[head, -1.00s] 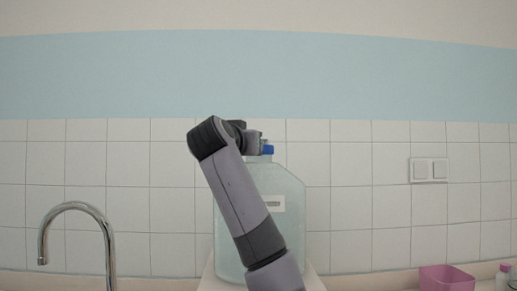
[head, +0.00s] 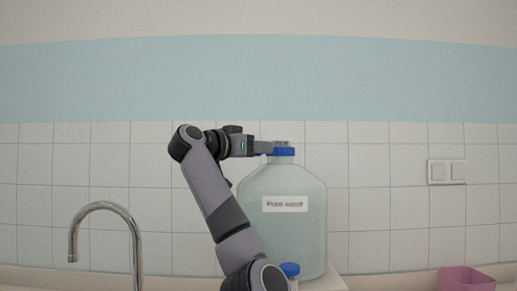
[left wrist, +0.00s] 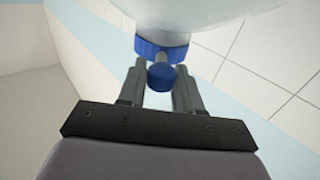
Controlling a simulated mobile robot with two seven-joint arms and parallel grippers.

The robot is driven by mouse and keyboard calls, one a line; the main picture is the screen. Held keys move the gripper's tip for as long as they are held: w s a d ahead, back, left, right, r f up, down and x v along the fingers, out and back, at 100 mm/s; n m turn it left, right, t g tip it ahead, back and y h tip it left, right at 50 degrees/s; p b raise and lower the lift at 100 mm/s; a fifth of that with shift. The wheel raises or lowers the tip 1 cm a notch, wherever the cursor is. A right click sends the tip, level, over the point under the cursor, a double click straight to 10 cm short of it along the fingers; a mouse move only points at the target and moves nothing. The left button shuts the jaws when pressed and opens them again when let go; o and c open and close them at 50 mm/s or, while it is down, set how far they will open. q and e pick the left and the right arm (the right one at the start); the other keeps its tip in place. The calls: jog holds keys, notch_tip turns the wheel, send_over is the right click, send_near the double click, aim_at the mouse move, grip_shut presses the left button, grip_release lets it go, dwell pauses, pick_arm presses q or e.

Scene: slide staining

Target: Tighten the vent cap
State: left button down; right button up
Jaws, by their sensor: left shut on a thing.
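A large translucent carboy (head: 262,222) with a white label (head: 285,204) stands upright in the middle of the head view. A wide blue cap (head: 283,152) sits on its neck and also shows in the left wrist view (left wrist: 160,50). My left gripper (head: 281,143) reaches in from the left at the top of this cap. In the left wrist view my left gripper (left wrist: 160,72) has its fingers on either side of a small round blue vent cap (left wrist: 161,77) and is shut on it. In the head view the fingers hide the vent cap. My right gripper is out of view.
A blue-topped part (head: 290,269) shows low in front of the carboy, beside my left arm. A curved metal tap (head: 105,206) stands at the left. A pink box (head: 466,281) sits at the lower right. A tiled wall (head: 390,205) is behind.

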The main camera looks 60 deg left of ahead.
pick_arm(q)
jog(key=c, duration=0.9)
grip_release()
jog(key=shift+a, duration=0.1)
jog(key=shift+s, duration=0.1)
jog(key=s, duration=0.2)
jog(key=s+b, duration=0.1)
jog(key=s, duration=0.1)
jog(key=s+d+b, duration=0.1)
jog(key=s, duration=0.1)
jog(key=shift+s+d, duration=0.1)
jog(key=shift+s, duration=0.3)
